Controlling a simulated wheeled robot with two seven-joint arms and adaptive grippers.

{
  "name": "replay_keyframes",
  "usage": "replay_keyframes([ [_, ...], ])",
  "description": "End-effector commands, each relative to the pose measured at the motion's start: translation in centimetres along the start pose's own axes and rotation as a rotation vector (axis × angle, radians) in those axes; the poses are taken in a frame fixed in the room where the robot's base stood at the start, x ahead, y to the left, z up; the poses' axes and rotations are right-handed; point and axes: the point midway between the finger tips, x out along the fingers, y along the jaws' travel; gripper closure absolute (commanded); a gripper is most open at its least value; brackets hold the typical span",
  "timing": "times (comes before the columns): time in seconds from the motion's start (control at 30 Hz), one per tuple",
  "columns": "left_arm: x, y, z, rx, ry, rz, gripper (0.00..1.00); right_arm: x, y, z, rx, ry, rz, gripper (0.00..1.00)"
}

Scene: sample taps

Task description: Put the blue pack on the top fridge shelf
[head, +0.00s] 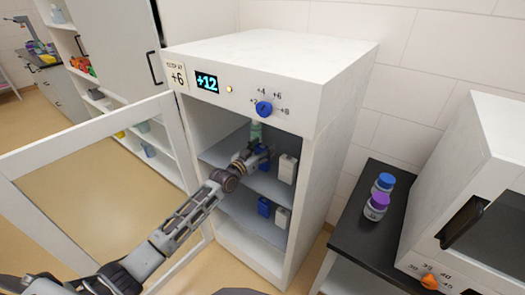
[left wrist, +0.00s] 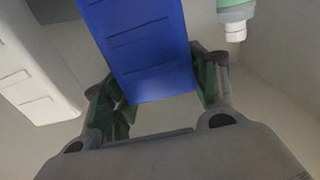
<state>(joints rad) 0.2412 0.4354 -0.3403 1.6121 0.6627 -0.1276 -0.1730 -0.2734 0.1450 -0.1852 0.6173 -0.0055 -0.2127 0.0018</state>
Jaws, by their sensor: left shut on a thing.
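My left gripper (head: 257,157) reaches into the open fridge (head: 325,130), over the upper shelf (head: 217,154). In the left wrist view it (left wrist: 160,100) is shut on a blue pack (left wrist: 140,45), whose lower end is between the fingers. In the head view the held pack is mostly hidden behind the gripper; I cannot tell if it touches the shelf. A green bottle (head: 256,132) is behind the gripper and shows at top right in the wrist view (left wrist: 236,15). A white pack (head: 287,168) stands to the right. My right gripper is out of view.
Another blue pack (head: 264,207) and a white pack (head: 283,217) are on the lower level. The glass door (head: 90,180) stands open to the left.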

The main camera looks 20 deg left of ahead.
Motion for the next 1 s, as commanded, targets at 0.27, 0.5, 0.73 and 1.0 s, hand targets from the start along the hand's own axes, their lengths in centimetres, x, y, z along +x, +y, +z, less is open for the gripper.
replay_keyframes([
  [0.27, 0.0, 0.0, -0.1, 0.000, 0.002, 0.000, 0.86, 0.0, -0.5, -0.7, 0.003, 0.009, -0.005, 0.60],
  [0.5, 0.0, 0.0, 0.2, 0.000, 0.000, 0.000, 0.30, 0.1, -0.9, 0.2, 0.003, -0.002, -0.009, 0.60],
  [0.73, 0.0, 0.0, 0.2, 0.000, 0.000, 0.000, 0.20, 0.1, -0.7, 0.4, 0.002, -0.004, -0.007, 0.60],
  [1.0, 0.0, 0.0, 0.1, 0.000, 0.000, 0.000, 0.20, 0.0, -0.3, 0.4, 0.001, -0.005, -0.003, 0.60],
])
